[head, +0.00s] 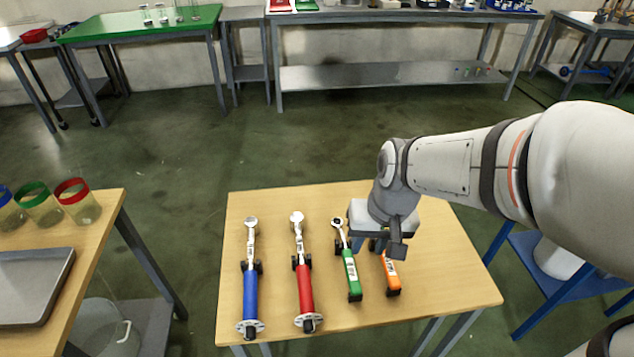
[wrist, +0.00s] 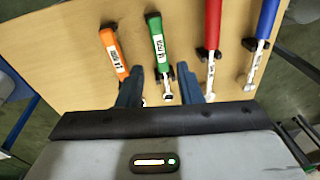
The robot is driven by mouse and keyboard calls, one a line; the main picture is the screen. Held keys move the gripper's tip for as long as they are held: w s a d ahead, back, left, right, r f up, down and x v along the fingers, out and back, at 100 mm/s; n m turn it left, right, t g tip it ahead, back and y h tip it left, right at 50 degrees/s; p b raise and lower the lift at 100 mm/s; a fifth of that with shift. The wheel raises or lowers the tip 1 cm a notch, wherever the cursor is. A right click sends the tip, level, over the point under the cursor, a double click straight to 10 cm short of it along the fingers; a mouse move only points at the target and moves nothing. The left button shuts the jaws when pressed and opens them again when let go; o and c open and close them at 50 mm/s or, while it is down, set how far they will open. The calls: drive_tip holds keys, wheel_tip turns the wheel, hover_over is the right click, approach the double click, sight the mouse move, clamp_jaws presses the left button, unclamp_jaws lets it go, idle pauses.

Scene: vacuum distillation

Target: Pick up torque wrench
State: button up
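Torque wrenches lie in a row on black holders on a wooden table (head: 450,285): blue (head: 250,294), red (head: 304,287), green (head: 351,270) and orange (head: 390,272). In the head view their metal heads point to the far side. My gripper (head: 386,247) is over the far part of the orange wrench, hiding its head. In the wrist view my gripper (wrist: 160,72) is open and empty, with its fingers apart. The green wrench (wrist: 158,45) shows between the fingers, the orange wrench (wrist: 113,52) left of them, and the red wrench (wrist: 212,30) and blue wrench (wrist: 264,25) to the right.
A second wooden table at left holds a grey tray (head: 35,285) and jars with coloured rims (head: 75,202). A blue-framed stand (head: 545,280) is beside the wrench table at right. Benches line the back wall, with open floor (head: 240,145) before them.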

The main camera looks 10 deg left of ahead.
drive_tip(key=n+g+b, duration=0.1)
drive_tip(key=g, duration=0.1)
hover_over(304, 271)
drive_tip(key=d, duration=0.2)
wheel_tip(304, 271, down, 9)
drive_tip(key=shift+y, duration=0.3)
drive_tip(key=x, duration=0.5)
drive_tip(key=b+x, duration=0.1)
drive_tip(key=x, duration=0.2)
drive_tip(key=shift+w+a, duration=0.25)
drive_tip(key=shift+a, duration=0.1)
drive_tip(key=shift+r, duration=0.1)
clamp_jaws()
